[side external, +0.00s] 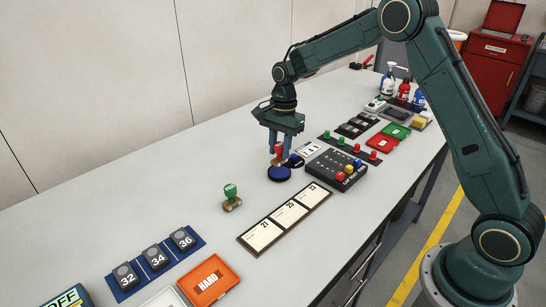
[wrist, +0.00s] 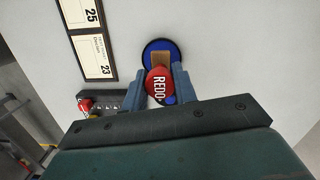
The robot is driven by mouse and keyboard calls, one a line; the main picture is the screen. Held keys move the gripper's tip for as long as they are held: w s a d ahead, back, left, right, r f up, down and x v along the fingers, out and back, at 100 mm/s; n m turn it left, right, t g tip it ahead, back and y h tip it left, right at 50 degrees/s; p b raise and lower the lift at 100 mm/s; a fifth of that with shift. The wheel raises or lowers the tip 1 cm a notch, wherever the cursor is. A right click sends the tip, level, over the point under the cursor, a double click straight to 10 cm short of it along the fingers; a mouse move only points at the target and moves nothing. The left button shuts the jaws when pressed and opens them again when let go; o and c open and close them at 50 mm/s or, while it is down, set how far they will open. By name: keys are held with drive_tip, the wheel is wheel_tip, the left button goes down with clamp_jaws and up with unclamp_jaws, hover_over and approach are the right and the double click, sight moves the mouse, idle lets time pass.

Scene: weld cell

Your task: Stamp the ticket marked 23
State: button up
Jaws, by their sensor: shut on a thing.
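My gripper (side external: 277,152) is shut on a red-handled stamp (wrist: 158,84) marked REDO with a wooden base. The stamp is upright over the round blue ink pad (side external: 280,175); I cannot tell whether it touches. The pad also shows in the wrist view (wrist: 176,50). The ticket board lies beside the pad with three cream tickets in a row. In the wrist view the ticket marked 23 (wrist: 94,58) is nearest the button box, beside the ticket marked 25 (wrist: 78,12). In the side view the 23 ticket (side external: 312,195) is at the row's right end.
A green-handled stamp (side external: 231,198) stands left of the pad. A dark box with coloured knobs (side external: 336,168) is to the right. A blue tray with blocks 32, 34, 36 (side external: 155,262) and an orange HARD tray (side external: 209,281) are at the front. The table left of the green stamp is clear.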

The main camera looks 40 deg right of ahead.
drive_tip(key=shift+r, duration=1.95)
drive_tip(key=shift+s, duration=0.1)
hover_over(313, 198)
drive_tip(key=shift+d+f, duration=0.35)
drive_tip(key=shift+f, duration=0.25)
drive_tip(key=shift+f, duration=2.75)
drive_tip(key=shift+f, duration=0.6)
drive_tip(key=shift+r, duration=0.15)
wheel_tip(313, 198, up, 7)
idle(0.7)
